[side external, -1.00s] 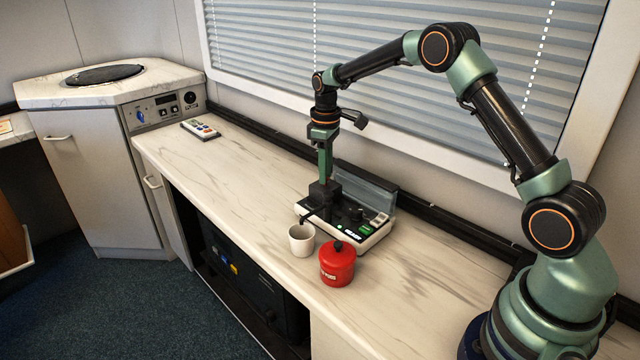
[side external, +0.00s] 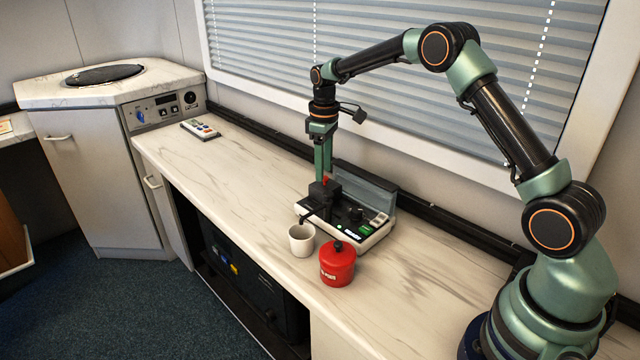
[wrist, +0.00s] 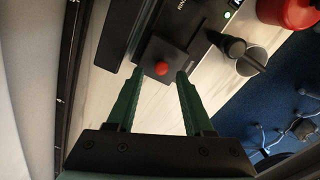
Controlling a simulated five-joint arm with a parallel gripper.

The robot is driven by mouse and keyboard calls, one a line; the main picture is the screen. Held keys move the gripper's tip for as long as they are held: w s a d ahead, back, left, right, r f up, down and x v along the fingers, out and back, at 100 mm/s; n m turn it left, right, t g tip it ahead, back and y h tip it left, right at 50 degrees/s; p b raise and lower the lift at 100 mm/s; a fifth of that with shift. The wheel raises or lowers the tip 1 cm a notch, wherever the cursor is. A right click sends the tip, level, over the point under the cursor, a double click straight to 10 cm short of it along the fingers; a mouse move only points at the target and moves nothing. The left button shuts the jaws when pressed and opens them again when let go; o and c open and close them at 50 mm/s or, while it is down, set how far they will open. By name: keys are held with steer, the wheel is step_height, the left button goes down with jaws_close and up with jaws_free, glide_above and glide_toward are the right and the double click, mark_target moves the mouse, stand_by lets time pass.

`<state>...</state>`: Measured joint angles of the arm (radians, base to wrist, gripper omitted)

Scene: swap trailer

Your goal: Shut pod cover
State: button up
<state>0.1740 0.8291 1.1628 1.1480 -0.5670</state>
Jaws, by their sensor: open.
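The black and white machine (side external: 345,232) stands on the counter with a grey panel (side external: 372,190) raised upright along its back edge. I cannot tell for sure which part is the pod cover. A black block (side external: 327,196) stands at its left end with a red knob (side external: 325,181) on top. In the wrist view the red knob (wrist: 161,68) sits on a dark plate (wrist: 178,56). My gripper (wrist: 160,74) is open, its green fingers either side of the knob in that view, with nothing held. In the side view my gripper (side external: 323,172) is above the block; contact is unclear.
A white cup (side external: 301,241) stands in front of the machine's left end. A red canister (side external: 337,266) stands to its right, near the counter's front edge. A remote-like keypad (side external: 200,130) lies far left. The counter (side external: 235,180) between keypad and machine is clear.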

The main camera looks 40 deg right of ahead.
step_height(320, 180, up, 11)
stand_by(0.3)
steer(key=s+a+r+m+t, duration=0.25)
steer(key=s+a+r, duration=0.25)
steer(key=s+r, duration=0.4)
steer(key=s+a+f+m+t, duration=0.1)
steer(key=s+a+f, duration=0.1)
steer(key=s, duration=0.5)
steer(key=s+a+f+m+t, duration=0.1)
steer(key=s+a+f+t, duration=0.1)
steer(key=s, duration=0.6)
steer(key=shift+f, duration=0.8)
steer(key=shift+a, duration=0.1)
steer(key=shift+c, duration=0.3)
